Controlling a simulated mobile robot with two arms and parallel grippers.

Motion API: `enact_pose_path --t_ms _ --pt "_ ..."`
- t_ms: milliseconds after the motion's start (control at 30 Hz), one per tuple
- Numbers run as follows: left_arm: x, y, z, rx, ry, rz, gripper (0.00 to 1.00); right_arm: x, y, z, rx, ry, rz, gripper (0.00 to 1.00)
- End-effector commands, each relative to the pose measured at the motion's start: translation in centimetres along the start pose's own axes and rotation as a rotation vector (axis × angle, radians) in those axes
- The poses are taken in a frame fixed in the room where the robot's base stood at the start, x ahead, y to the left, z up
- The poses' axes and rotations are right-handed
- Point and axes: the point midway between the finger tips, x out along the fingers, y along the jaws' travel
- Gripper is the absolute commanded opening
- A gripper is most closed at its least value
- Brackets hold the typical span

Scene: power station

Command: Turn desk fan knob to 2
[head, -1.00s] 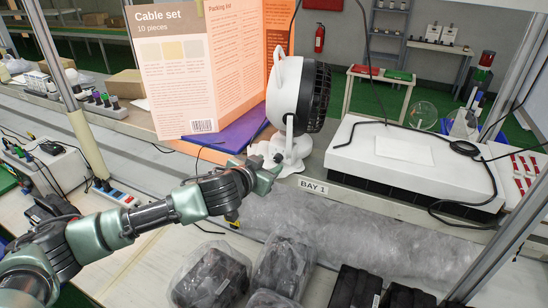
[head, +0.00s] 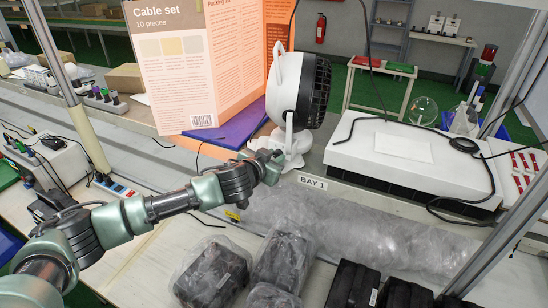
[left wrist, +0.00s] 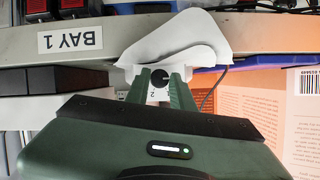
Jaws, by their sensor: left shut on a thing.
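The white desk fan (head: 287,85) with a dark round grille stands on the shelf behind the BAY 1 label. Its white base (head: 293,143) also shows in the left wrist view (left wrist: 185,42). My left gripper (head: 272,158) is at the front of that base. In the left wrist view, the two green fingers of my left gripper (left wrist: 160,80) are on either side of the small round black knob (left wrist: 159,77) and shut on it. A printed 2 shows beside the knob; the other marks and the knob's pointer are too small to read. My right gripper is not in view.
Bagged dark parts (head: 285,258) lie in front, below the arm.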

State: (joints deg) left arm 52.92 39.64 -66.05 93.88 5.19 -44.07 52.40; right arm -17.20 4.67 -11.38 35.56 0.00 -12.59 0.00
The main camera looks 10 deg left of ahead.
Motion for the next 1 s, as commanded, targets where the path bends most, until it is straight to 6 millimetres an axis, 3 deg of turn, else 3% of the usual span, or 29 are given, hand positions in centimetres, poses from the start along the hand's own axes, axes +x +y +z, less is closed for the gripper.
enact_pose_path --t_ms 400,733,767,800,833,1000 --pt "0.04 0.47 0.08 0.317 -0.016 -0.126 0.0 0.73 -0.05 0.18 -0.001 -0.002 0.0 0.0" --pt "-0.01 0.35 0.03 0.341 -0.019 -0.137 0.0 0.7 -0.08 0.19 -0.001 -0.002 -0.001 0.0" --pt "0.0 0.35 0.03 0.341 -0.019 -0.137 0.29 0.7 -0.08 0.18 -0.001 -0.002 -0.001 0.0" --pt "0.0 0.35 0.03 0.341 -0.019 -0.137 0.4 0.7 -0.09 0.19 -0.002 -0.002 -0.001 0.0" --pt "0.0 0.34 0.03 0.341 -0.019 -0.137 0.45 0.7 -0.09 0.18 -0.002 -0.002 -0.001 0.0" --pt "0.0 0.37 0.06 0.34 -0.019 -0.136 0.45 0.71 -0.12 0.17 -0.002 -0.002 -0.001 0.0"
